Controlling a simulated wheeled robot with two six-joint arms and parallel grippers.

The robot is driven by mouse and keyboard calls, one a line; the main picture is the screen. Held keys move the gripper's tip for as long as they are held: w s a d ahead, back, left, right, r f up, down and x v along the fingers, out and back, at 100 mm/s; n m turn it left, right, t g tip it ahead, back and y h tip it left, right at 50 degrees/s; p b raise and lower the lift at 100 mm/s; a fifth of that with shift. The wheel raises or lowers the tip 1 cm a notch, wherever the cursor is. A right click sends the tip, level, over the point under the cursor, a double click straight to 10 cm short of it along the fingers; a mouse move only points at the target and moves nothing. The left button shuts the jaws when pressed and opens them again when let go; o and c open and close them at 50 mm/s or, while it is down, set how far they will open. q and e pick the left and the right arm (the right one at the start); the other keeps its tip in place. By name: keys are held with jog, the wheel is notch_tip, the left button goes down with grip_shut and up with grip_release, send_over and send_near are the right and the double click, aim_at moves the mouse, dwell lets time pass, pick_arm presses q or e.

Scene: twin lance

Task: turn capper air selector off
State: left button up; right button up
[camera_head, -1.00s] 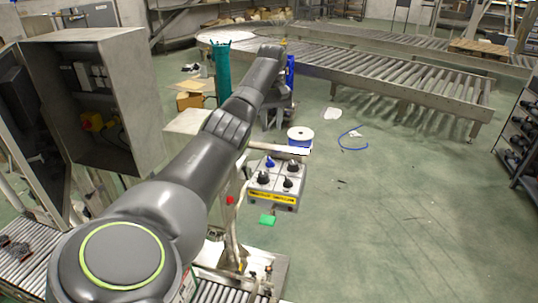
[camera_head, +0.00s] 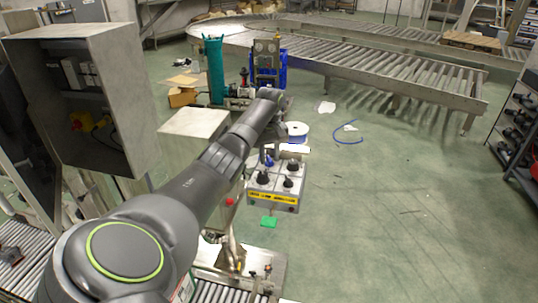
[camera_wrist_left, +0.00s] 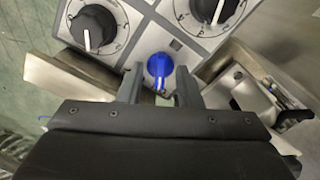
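The selector panel (camera_head: 275,197) is a grey box with a yellow label strip. It has several black knobs and one blue knob (camera_head: 268,160) at its far left corner. In the left wrist view the blue knob (camera_wrist_left: 160,68) has its pointer towards the gripper, and large black knobs (camera_wrist_left: 95,27) sit beyond it. My left gripper (camera_wrist_left: 160,78) is open, its two fingers on either side of the blue knob's near end, with a visible gap at each side. In the head view my forearm and wrist hide most of this gripper. My right gripper is not in view.
A metal cabinet (camera_head: 100,95) stands at the left. A red button (camera_head: 230,201) and a green block (camera_head: 269,221) are near the panel. A white spool (camera_head: 298,130) lies behind it. Roller conveyors (camera_head: 400,72) run across the back. The floor to the right is mostly clear.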

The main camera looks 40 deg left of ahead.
pick_arm(q)
grip_shut()
jog(key=m, duration=1.2)
jog(key=shift+r, duration=0.1)
dwell(0.4)
dwell(0.3)
grip_release()
